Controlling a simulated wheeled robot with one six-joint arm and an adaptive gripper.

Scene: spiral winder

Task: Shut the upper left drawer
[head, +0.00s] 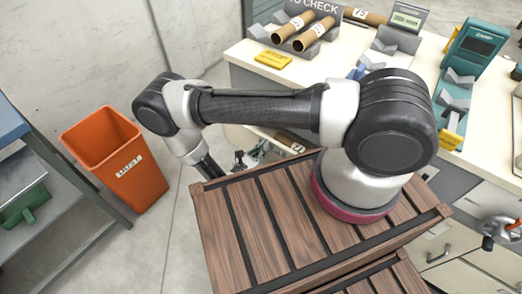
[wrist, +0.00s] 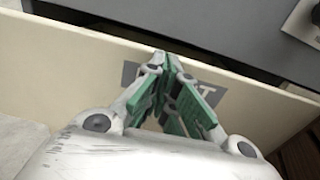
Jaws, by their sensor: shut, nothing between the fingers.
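The cream drawer front (wrist: 75,65) crosses the wrist view at a slant, with a grey label partly covered by my fingers; a final "T" shows. A dark gap lies behind its top edge, below a grey surface, so the drawer seems to stand out. My gripper (wrist: 165,62) is shut and empty, with its green-padded fingertips in front of the label. I cannot tell whether they touch the panel. In the head view my gripper (head: 243,160) is small, below my arm beside the bench, and the drawer front cannot be made out clearly.
A slatted wooden crate (head: 240,235) stands close in front. An orange dust bin (head: 125,175) and a grey shelf rack (head: 60,185) are at left. The bench top (head: 335,65) holds tubes, trays and a teal device (head: 475,50). Bare floor lies between bin and crate.

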